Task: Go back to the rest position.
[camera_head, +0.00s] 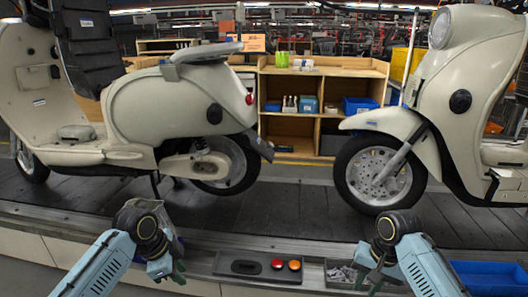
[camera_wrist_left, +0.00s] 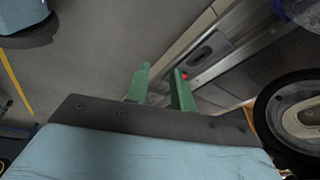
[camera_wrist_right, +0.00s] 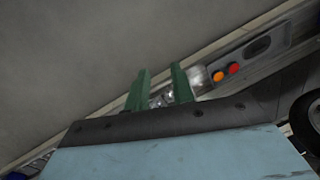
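My left gripper (camera_head: 172,272) hangs in front of the conveyor's near edge, left of the button panel. In the left wrist view its two green fingers (camera_wrist_left: 160,85) stand apart with nothing between them. My right gripper (camera_head: 371,277) is over the small bin of metal parts at the conveyor's near edge. In the right wrist view its green fingers (camera_wrist_right: 157,87) are parted, with the metal parts showing behind them and nothing clearly held. Both arms reach in from the bottom of the head view.
A slat conveyor (camera_head: 290,212) carries two cream scooters, one at left (camera_head: 165,110) and one at right (camera_head: 455,85). The button panel (camera_head: 240,264) has a red and an orange button. The metal-parts bin (camera_head: 338,274) and a blue bin (camera_head: 490,276) sit at right. A wooden shelf (camera_head: 320,70) stands behind.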

